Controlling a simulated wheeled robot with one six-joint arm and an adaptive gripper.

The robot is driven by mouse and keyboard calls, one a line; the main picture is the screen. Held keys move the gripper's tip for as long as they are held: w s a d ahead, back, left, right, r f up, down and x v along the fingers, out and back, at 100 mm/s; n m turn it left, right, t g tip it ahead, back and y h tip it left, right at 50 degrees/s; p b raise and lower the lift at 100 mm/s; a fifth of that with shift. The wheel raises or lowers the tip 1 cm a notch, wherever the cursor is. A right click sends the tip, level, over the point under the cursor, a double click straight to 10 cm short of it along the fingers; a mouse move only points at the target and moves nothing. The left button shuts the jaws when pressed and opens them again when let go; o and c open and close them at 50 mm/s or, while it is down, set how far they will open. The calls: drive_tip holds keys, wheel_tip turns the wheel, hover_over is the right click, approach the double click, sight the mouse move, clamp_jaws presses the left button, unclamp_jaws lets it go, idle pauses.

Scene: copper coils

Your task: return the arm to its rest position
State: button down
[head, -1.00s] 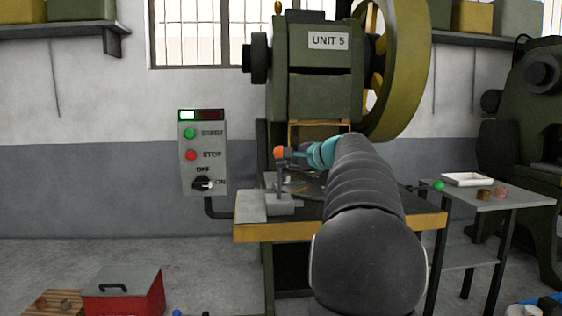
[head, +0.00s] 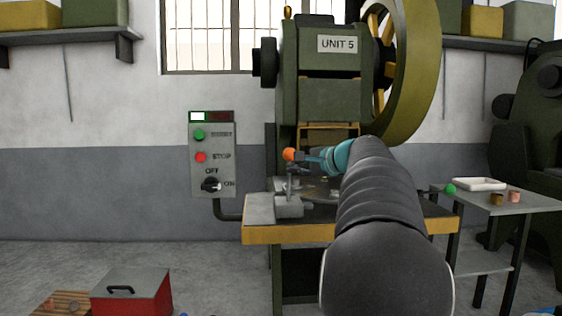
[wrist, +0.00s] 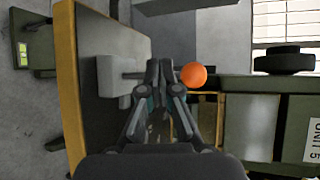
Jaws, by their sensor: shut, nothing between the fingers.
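My arm reaches forward to the UNIT 5 press (head: 330,98). My gripper (head: 312,157), with a teal wrist part, is beside an orange ball knob (head: 289,155) on a lever at the press table's left part. In the wrist view my gripper (wrist: 160,68) has its fingertips together and nothing between them. The orange knob (wrist: 193,75) is just right of the fingertips there. I cannot tell whether they touch. My dark arm hides part of the press table.
The yellow-edged press table (head: 290,235) lies under my gripper. A grey control box (head: 212,155) with green and red buttons hangs on the wall to the left. A side table (head: 530,202) with a white tray (head: 481,184) stands right. A red toolbox (head: 130,292) is on the floor.

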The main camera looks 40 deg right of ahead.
drive_tip(key=s+a+f+n+g+h, duration=0.1)
drive_tip(key=s+a+f+n+g, duration=0.15)
drive_tip(key=f, duration=0.55)
drive_tip(key=s+a+f+n+g, duration=0.2)
drive_tip(key=s+a+f+g, duration=0.15)
drive_tip(key=f, duration=0.45)
drive_tip(key=s+a+f+n+g+p, duration=0.1)
drive_tip(key=s+a+f+n+p, duration=0.2)
drive_tip(key=s+a+n, duration=0.4)
drive_tip(key=s+a+f+n+g+p, duration=0.2)
drive_tip(key=s+a+n, duration=0.5)
drive_tip(key=s+a, duration=0.8)
drive_tip(key=a+f+p, duration=0.1)
drive_tip(key=a, duration=0.6)
drive_tip(key=shift+a+f+h, duration=0.3)
drive_tip(key=shift+a+f, duration=0.1)
